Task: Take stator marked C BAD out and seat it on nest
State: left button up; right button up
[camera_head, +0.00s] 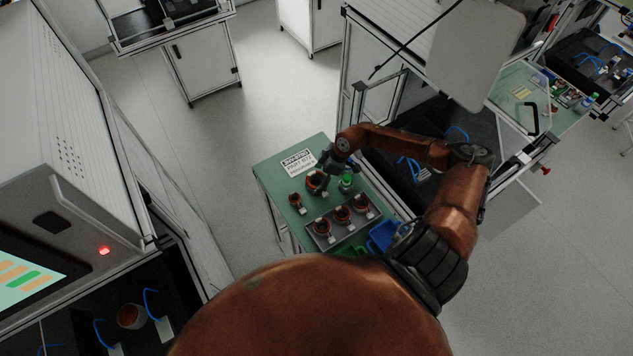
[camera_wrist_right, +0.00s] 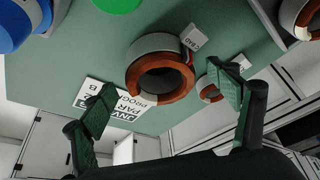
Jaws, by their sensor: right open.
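In the wrist view a stator (camera_wrist_right: 160,68), a grey ring with copper windings, has a white tag (camera_wrist_right: 192,37) that seems to read BAD; its letter is too small to read. It stands on the green table in the head view (camera_head: 316,181). My right gripper (camera_wrist_right: 165,100) is open and empty, its fingers either side of the stator in the picture, apart from it. In the head view the right gripper (camera_head: 334,166) is just above and beside it. A smaller-looking tagged stator (camera_wrist_right: 210,90) stands nearby. I cannot identify the nest. My left gripper is out of view.
A grey tray (camera_head: 324,244) with three stators sits at the table's near side. A printed sign (camera_head: 298,162) lies at the back. A blue bin (camera_head: 382,236) is at the right corner. A screened station (camera_head: 105,250) stands left.

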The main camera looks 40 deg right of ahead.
jog(key=shift+x, duration=0.95)
jog(key=c, duration=2.1)
jog(key=shift+r, duration=0.1)
jog(key=shift+c, duration=0.3)
